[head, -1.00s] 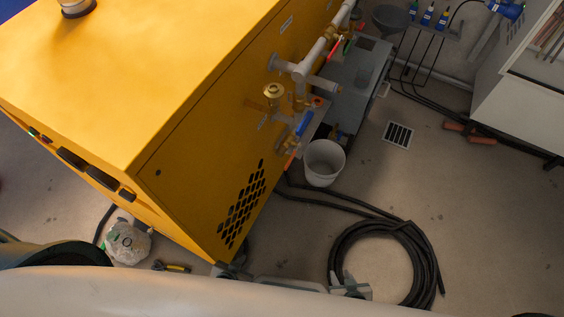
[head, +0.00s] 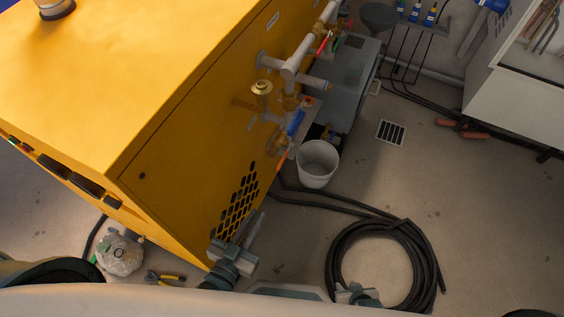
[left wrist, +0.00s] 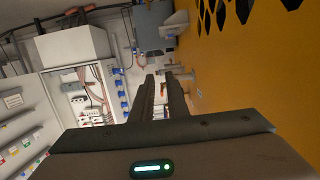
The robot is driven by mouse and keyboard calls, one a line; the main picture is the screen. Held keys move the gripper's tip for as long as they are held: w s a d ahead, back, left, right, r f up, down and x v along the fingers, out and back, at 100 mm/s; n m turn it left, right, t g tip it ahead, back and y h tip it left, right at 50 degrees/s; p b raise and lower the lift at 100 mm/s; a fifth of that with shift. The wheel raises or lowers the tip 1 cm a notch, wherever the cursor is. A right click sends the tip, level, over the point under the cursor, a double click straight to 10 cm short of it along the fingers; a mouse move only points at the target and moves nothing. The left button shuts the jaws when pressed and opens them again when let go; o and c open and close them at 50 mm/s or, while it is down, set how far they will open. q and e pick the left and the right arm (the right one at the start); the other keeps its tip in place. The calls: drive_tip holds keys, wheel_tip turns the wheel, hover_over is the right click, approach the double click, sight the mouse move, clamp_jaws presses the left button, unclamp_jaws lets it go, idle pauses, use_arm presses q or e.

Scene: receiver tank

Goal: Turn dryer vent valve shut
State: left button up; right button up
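Pipework with several valves runs along the right side of the yellow cabinet (head: 190,130). It has a red lever (head: 323,43), a blue lever (head: 296,123), an orange lever (head: 282,160) and a round brass fitting (head: 262,87). I cannot tell which one is the dryer vent valve. My left gripper (head: 250,226) is beside the cabinet's perforated grille, below the valves and apart from them. In the left wrist view its fingers (left wrist: 160,82) are apart with nothing between. My right gripper (head: 356,290) is low, near the hose coil, partly hidden by my body.
A white bucket (head: 317,165) stands on the floor under the valves. A black hose coil (head: 385,265) lies at the lower right. A grey box (head: 352,75) stands behind the pipework. A floor drain (head: 391,132) and open floor lie to the right.

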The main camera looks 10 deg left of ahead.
use_arm(q)
drive_tip(key=t, duration=0.2)
approach(277, 170)
drive_tip(key=v, duration=0.4)
drive_tip(key=shift+a+r+h, duration=0.15)
drive_tip(key=shift+a+h, duration=0.05)
drive_tip(key=shift+h, duration=0.1)
use_arm(e)
drive_tip(key=shift+s+d+f, duration=0.2)
drive_tip(key=shift+s+d, duration=0.1)
use_arm(q)
drive_tip(key=shift+w, duration=0.1)
